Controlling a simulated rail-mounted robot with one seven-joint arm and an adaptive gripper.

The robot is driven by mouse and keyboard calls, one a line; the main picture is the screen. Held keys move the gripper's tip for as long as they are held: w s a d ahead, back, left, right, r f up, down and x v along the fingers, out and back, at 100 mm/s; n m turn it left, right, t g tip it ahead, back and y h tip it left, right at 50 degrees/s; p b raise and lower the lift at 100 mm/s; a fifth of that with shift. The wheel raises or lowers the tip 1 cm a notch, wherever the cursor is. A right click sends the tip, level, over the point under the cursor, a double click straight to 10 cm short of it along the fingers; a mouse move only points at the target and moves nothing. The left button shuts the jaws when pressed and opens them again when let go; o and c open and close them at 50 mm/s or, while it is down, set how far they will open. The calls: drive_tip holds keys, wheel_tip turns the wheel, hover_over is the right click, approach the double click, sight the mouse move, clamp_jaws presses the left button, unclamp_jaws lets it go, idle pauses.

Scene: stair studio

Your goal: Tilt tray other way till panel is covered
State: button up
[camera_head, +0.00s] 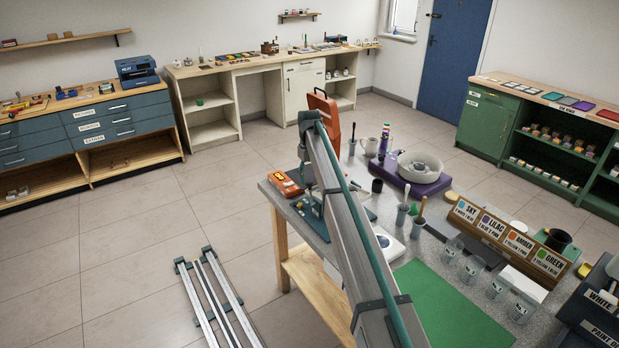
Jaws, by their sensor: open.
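I cannot single out the task's tray or panel with certainty. A flat teal piece (312,217) lies on the grey worktable (282,187), partly hidden behind a long grey and teal beam that crosses the middle of the view. A white plate-like item (391,246) lies just right of the beam, and a flat green sheet (448,306) lies in front of it. Any liquid or coating on a panel is too small or hidden to tell. I cannot make out my gripper or its fingers.
A white round bowl (420,165) sits on a purple base (412,184). An orange device (287,184) lies at the table's left edge. Several clear cups (471,269) stand before a wooden label rack (507,240).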

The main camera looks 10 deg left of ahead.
drive_tip(key=shift+f+p, duration=0.3)
drive_tip(key=shift+f, duration=0.95)
drive_tip(key=shift+c, duration=0.3)
clamp_jaws()
